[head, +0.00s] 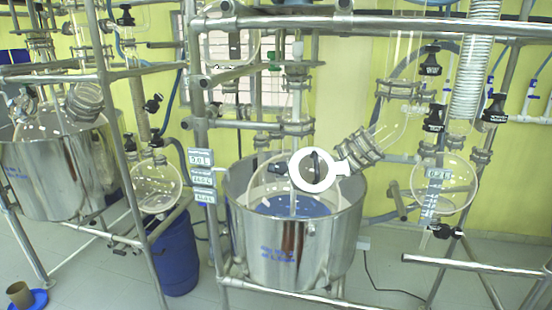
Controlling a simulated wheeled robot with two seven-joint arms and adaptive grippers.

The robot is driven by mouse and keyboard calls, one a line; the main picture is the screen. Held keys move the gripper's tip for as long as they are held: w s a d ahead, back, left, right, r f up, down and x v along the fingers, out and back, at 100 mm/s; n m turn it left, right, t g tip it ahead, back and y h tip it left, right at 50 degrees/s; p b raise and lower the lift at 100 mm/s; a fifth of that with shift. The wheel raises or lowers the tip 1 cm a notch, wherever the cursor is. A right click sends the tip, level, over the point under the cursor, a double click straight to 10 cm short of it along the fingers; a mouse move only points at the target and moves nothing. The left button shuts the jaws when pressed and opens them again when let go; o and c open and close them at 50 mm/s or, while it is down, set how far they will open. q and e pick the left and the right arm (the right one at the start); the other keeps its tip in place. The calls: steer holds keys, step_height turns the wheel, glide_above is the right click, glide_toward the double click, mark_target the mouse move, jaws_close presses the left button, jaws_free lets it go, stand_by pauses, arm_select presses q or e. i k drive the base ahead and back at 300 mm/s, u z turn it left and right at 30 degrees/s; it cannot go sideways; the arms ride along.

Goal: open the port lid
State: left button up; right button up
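A glass reactor vessel (262,181) sits inside a shiny steel pot at the middle of the head view. A white ring-shaped piece (299,183), which looks like the port lid, is at the top of the vessel. Its centre looks dark, and a small white tab sticks out on its right side beside a metal-clamped glass neck (358,150). The ring appears to lie over the port; I cannot tell whether any gap lies under it. Neither of my grippers shows in this view.
Metal frame pipes cross in front at the top and stand left of the steel pot (290,255). A round glass flask (455,190) hangs at the right. A second reactor pot (50,180) and a blue drum (174,255) are at the left. Grey floor lies below.

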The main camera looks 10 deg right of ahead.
mark_target(312, 170)
steer(key=i, duration=0.85)
steer(key=z, duration=0.3)
